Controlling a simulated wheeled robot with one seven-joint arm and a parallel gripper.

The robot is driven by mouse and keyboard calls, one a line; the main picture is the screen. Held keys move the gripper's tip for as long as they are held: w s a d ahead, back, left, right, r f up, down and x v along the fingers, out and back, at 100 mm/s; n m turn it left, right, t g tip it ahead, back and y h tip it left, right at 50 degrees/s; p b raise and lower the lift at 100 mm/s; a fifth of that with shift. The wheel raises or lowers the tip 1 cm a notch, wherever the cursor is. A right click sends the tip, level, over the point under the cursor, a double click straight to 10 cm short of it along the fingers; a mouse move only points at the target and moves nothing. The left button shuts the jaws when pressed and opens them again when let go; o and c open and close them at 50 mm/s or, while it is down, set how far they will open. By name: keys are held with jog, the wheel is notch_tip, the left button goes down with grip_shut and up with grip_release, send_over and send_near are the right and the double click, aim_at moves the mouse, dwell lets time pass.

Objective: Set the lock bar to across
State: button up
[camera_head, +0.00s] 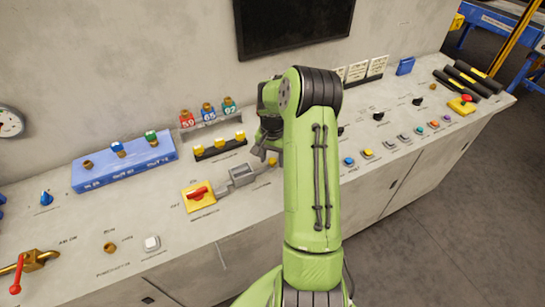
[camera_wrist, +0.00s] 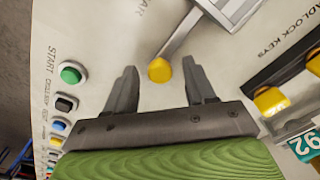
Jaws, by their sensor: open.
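The lock bar is a grey bar (camera_wrist: 182,34) with a yellow knob (camera_wrist: 159,69) at its end. In the head view the knob (camera_head: 272,161) shows beside a grey block (camera_head: 242,175) on the bench, just below my gripper. My gripper (camera_wrist: 160,75) is open, with one finger on each side of the yellow knob in the wrist view. I cannot tell whether the fingers touch it or how far above it they are. In the head view my gripper (camera_head: 264,150) is partly hidden by my arm. Only the end of a label, "AR", is readable near the bar.
A red switch on a yellow plate (camera_head: 199,194) stands left of the bar. The yellow padlock keys (camera_head: 219,143) are behind it, with numbered tags (camera_head: 208,112) farther back. A green start button (camera_wrist: 71,73) and several other buttons lie to the wrist view's left.

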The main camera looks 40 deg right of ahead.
aim_at(263, 170)
grip_shut()
jog(key=a, duration=0.1)
jog(key=w+a, duration=0.1)
jog(key=a, duration=0.1)
jog(key=shift+a+b, duration=0.15)
jog(key=shift+b, duration=0.2)
grip_release()
jog(key=shift+a, duration=0.1)
